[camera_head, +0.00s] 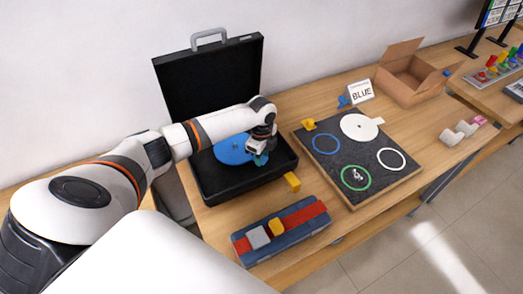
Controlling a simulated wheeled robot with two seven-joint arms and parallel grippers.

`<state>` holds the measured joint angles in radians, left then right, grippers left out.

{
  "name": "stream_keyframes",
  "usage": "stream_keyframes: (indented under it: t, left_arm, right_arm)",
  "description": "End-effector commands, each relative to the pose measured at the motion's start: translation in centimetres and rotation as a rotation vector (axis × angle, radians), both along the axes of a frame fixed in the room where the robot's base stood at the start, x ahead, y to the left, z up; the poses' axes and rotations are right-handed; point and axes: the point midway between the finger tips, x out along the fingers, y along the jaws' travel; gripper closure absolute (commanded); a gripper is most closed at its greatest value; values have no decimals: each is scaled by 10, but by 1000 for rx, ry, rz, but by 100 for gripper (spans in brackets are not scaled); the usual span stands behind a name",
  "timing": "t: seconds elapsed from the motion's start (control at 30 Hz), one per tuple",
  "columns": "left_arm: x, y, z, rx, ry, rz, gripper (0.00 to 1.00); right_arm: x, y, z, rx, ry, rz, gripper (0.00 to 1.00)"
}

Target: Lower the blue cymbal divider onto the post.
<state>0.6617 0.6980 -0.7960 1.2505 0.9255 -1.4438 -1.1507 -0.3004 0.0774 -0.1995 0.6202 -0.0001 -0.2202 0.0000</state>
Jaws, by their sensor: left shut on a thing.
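The blue cymbal divider (232,151) is a flat round blue disc at the open black case (214,191). My left gripper (261,152) is at the disc's right edge, pointing down and shut on it. A small teal piece shows just under the fingers. The disc appears roughly level over the case's bottom tray; I cannot tell whether it touches anything below. The post is not visible; the disc and my gripper hide the middle of the tray. My right gripper is out of view.
Right of the case, a dark board (344,156) carries blue, white and green rings and a white disc (358,126). A "BLUE" sign (361,92) and open cardboard box (404,76) stand behind. A yellow block (292,182) and blue-red holder (281,232) lie in front.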

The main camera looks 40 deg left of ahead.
Motion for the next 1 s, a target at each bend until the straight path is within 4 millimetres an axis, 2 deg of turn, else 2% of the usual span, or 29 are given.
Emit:
stream_keyframes:
  t: [0.07, 0.1, 0.23, 0.27, 0.53, 0.67, 0.77, 1.0]
  left_arm:
    - [0, 0, 0, 0, 0, 0, 92]
    - [0, 0, 0, 0, 0, 0, 67]
    - [0, 0, 0, 0, 0, 0, 46]
    - [0, 0, 0, 0, 0, 0, 44]
    - [0, 0, 1, 0, 0, 0, 44]
    - [1, 0, 10, -2, -3, -1, 44]
    - [1, 1, 27, 0, -5, -1, 44]
    - [1, 0, 78, -1, -5, -1, 44]
  right_arm:
    - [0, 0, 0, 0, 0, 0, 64]
    - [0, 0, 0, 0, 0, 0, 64]
    - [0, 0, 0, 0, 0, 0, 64]
    - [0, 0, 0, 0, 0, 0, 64]
    - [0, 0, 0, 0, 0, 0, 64]
    - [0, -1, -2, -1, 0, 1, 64]
    - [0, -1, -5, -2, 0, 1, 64]
    - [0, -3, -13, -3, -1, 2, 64]
